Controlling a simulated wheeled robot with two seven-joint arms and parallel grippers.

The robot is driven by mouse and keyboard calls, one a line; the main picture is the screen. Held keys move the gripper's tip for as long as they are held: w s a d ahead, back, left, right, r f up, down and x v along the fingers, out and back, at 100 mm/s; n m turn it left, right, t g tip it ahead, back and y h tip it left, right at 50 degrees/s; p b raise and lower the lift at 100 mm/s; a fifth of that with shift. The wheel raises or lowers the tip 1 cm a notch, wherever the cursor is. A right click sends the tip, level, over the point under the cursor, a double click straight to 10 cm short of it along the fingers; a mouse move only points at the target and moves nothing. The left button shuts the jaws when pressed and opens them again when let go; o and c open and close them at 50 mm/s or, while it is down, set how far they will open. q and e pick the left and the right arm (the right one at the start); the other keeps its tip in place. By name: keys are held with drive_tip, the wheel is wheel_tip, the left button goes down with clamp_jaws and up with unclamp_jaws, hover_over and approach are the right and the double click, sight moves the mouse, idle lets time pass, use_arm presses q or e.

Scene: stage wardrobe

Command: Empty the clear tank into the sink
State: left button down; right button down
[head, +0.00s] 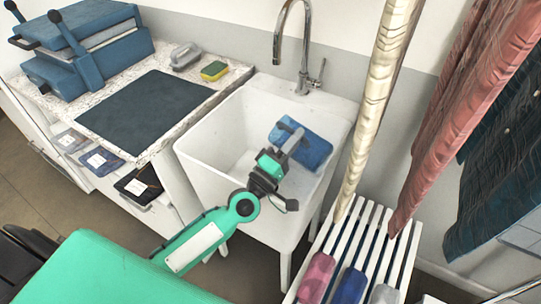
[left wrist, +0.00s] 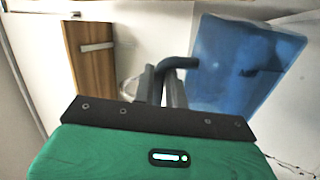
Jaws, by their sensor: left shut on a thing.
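The tank (head: 308,146) looks blue and see-through, with a dark grey handle. It is tilted over the white sink (head: 208,130), within its opening toward the right side. My left gripper (head: 284,152) is shut on the tank's handle. In the left wrist view the tank (left wrist: 245,65) fills the upper right, and its dark handle (left wrist: 180,63) runs to the fingers of my left gripper (left wrist: 163,85). I cannot tell whether liquid is inside or pouring out. My right gripper is in neither view.
A chrome tap (head: 303,50) stands behind the sink. Left of it, a speckled counter (head: 180,130) bears a dark mat (head: 145,108), a yellow-green sponge (head: 214,70) and a blue press (head: 95,45). To the right are a white slatted rack (head: 380,240) and hanging fabrics (head: 455,110).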

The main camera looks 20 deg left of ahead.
sight(285, 137)
use_arm(q)
drive_tip(key=shift+w+a+n+t+y, duration=0.1)
drive_tip(key=shift+a+n+t+y, duration=0.25)
drive_tip(key=shift+n, duration=0.25)
idle(0.5)
drive_tip(key=shift+w+a+n+y, duration=0.1)
drive_tip(key=shift+a+n+y, duration=0.2)
drive_tip(key=shift+n, duration=0.2)
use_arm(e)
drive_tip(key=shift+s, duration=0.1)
use_arm(q)
drive_tip(key=shift+w+a+f+n+y, duration=0.2)
drive_tip(key=shift+a+n+y, duration=0.25)
drive_tip(key=shift+n, duration=0.25)
drive_tip(key=shift+a+n+t, duration=0.2)
drive_tip(key=shift+n+t, duration=0.05)
drive_tip(key=shift+n, duration=0.35)
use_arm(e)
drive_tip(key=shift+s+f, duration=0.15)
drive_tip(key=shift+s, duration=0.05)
use_arm(q)
drive_tip(key=shift+w+a+f+n+y, duration=0.1)
drive_tip(key=shift+f+n+y, duration=0.05)
drive_tip(key=shift+n+y, duration=0.2)
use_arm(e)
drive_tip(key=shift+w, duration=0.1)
